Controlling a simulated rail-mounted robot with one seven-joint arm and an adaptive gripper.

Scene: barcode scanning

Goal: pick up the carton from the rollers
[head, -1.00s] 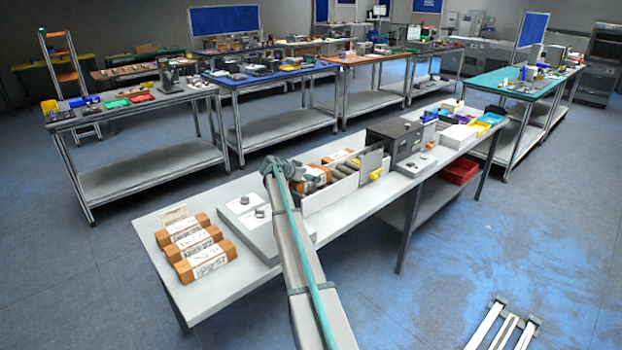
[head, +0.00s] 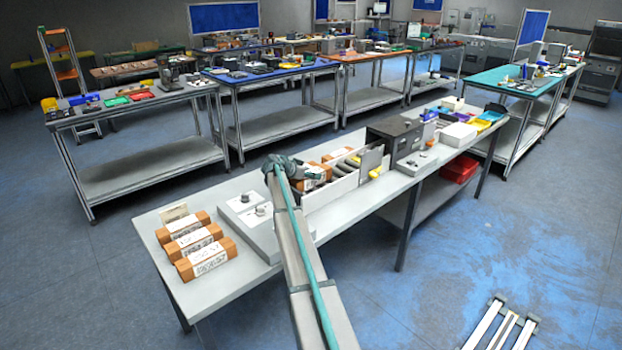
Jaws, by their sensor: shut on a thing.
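The rollers (head: 347,162) sit in a white-walled channel on the long white table, right of my arm. One brown carton with a white label (head: 314,171) shows just right of my wrist, partly hidden by it. Another brown carton (head: 337,154) lies behind it in the channel. My gripper is at the left end of the rollers, but its fingers are hidden behind my wrist and arm, so their grip on a carton does not show.
Several labelled brown cartons (head: 196,246) lie in a row at the table's left end. A light grey panel with knobs (head: 247,222) lies left of my arm. A dark grey box (head: 394,141) stands right of the rollers. A red bin (head: 459,168) is on the lower shelf.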

